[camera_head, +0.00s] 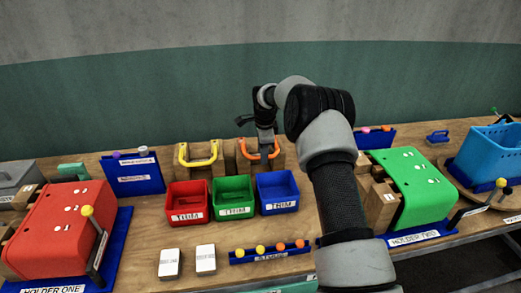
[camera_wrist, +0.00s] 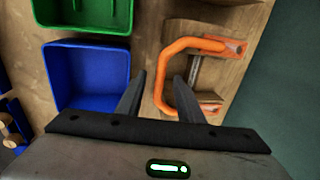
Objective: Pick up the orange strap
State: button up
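The orange strap (camera_head: 271,153) is a curved, handle-like piece on a wooden block behind the blue bin. It also shows in the wrist view (camera_wrist: 165,65), with its two flat ends against the wood. My gripper (camera_head: 266,143) is above and in front of the strap in the head view and hides part of it. In the wrist view my gripper (camera_wrist: 160,80) is open, with a finger on each side of the strap's curved middle. I cannot tell whether either finger touches it. Nothing else is between the fingers.
A yellow strap (camera_head: 198,162) sits on a block to the left. Red (camera_head: 188,215), green (camera_head: 233,211) and blue (camera_head: 279,207) bins stand in front. A red press (camera_head: 62,225) is at left and a green press (camera_head: 412,185) at right. The teal wall is behind.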

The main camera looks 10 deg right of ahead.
jog(key=shift+c, duration=0.3)
grip_shut()
jog(key=shift+r, duration=0.1)
